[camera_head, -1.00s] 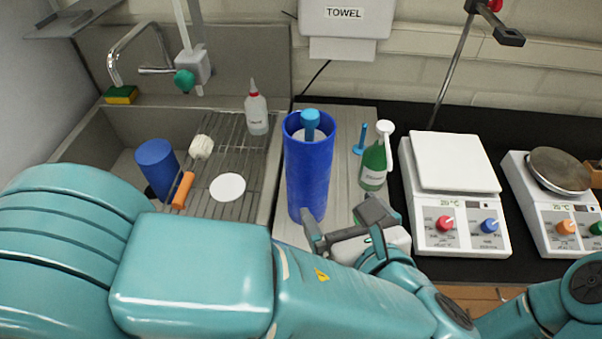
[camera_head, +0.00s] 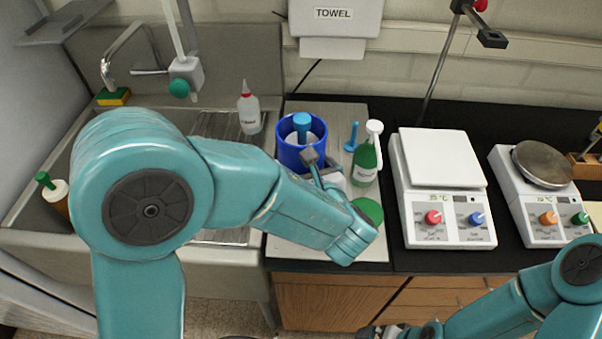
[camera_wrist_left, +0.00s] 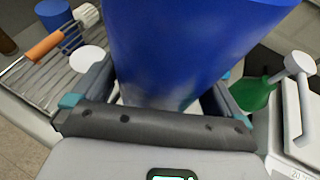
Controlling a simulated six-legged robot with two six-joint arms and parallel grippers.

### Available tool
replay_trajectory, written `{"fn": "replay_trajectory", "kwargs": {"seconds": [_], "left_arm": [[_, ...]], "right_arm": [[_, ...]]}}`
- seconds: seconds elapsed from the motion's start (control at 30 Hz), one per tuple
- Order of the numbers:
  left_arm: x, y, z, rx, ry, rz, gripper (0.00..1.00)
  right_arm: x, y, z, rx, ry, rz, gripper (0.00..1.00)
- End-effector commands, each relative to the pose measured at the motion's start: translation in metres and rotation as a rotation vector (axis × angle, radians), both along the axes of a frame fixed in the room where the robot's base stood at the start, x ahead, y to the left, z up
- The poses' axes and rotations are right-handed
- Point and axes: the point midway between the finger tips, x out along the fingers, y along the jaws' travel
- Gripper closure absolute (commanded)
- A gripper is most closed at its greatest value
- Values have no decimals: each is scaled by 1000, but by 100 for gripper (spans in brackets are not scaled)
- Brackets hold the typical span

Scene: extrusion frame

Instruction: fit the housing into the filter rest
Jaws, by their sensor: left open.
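A tall blue cylinder, which I take to be the housing (camera_head: 287,158), stands upright on the pale board. A white disc and a light-blue knob show in its open top. In the left wrist view the cylinder (camera_wrist_left: 190,45) fills the middle. My left gripper (camera_head: 318,168) is open, with its fingers on either side of the cylinder; whether they touch it I cannot tell. It also shows in the left wrist view (camera_wrist_left: 163,92). My right gripper (camera_head: 372,331) is at the bottom edge, mostly cut off. I cannot make out which thing is the filter rest.
A green bottle (camera_head: 366,160) and a small blue stand (camera_head: 352,137) are close right of the cylinder. A white balance (camera_head: 442,185) and a second scale (camera_head: 535,195) stand further right. The sink holds a wire rack (camera_wrist_left: 42,82), an orange-handled brush (camera_wrist_left: 44,46) and a small blue cylinder (camera_wrist_left: 55,14).

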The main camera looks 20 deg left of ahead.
Motion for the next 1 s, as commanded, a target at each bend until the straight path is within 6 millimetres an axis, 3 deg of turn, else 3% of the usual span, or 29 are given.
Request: {"fn": "replay_trajectory", "kwargs": {"seconds": [0.2, 0.4, 0.77, 1.0], "left_arm": [[1, 0, -1, 0, -1, -1, 0], [1, 0, 1, 1, -4, -1, 61], [1, 0, 10, 0, -6, 1, 61], [1, 0, 56, -4, -12, 0, 61]], "right_arm": [[0, 0, 0, 0, 0, 0, 0], [0, 0, 0, 0, 1, 0, 0], [0, 0, -1, 0, 0, 0, 0], [0, 0, -2, 0, 0, 0, 0]]}}
